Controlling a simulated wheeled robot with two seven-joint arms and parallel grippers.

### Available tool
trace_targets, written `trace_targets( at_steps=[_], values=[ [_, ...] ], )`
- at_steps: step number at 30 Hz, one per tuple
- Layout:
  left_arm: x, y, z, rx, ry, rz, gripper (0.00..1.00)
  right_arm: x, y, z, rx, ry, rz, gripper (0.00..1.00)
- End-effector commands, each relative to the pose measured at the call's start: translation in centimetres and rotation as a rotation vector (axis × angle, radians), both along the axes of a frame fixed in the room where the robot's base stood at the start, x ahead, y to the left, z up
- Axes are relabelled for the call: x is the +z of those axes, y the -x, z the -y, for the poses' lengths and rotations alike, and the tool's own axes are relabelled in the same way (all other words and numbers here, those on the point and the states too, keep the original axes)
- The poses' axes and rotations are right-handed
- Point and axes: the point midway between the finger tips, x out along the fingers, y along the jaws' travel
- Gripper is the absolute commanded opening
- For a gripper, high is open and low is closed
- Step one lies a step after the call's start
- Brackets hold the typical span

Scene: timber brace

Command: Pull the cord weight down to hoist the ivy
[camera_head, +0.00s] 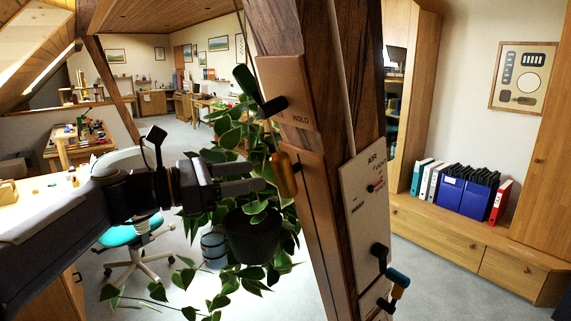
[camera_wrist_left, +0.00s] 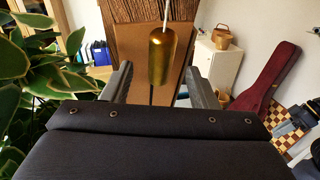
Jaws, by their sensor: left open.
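The cord weight (camera_head: 284,175) is a brass-orange cylinder hanging in front of the timber post (camera_head: 318,220). In the left wrist view the weight (camera_wrist_left: 160,58) hangs on a pale cord, lined up between my left fingers. My left gripper (camera_head: 256,177) is open and empty, its fingertips just short of the weight in the head view. The ivy (camera_head: 228,135) hangs in a dark pot (camera_head: 253,232) behind and below the gripper, its leaves trailing around it.
A plate marked HOLD (camera_head: 285,92) with a dark-green-handled lever (camera_head: 262,102) sits above the weight. Another panel (camera_head: 365,190) and a blue-orange handle (camera_head: 396,284) are on the post's right face. Ivy leaves (camera_wrist_left: 45,60) crowd the left of the wrist view.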

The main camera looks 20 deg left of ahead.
Motion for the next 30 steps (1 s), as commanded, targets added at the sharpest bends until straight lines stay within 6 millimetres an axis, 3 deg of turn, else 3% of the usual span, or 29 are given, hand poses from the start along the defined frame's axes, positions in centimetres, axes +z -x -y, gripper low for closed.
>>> trace_targets(
  at_steps=[12, 23, 30],
  values=[
    [0.0, -3.7, 5.0, -0.003, -0.005, 0.000, 0.53, 1.3, 0.0, 0.0, 0.000, 0.000, 0.000, 0.34],
    [-0.1, -4.2, 5.6, 0.000, -0.007, 0.001, 0.53, 1.4, 0.0, 0.0, 0.000, 0.000, 0.000, 0.34],
    [-0.1, -4.2, 5.6, 0.000, -0.007, 0.001, 0.26, 1.4, 0.0, 0.0, 0.000, 0.000, 0.000, 0.34]
  ],
)
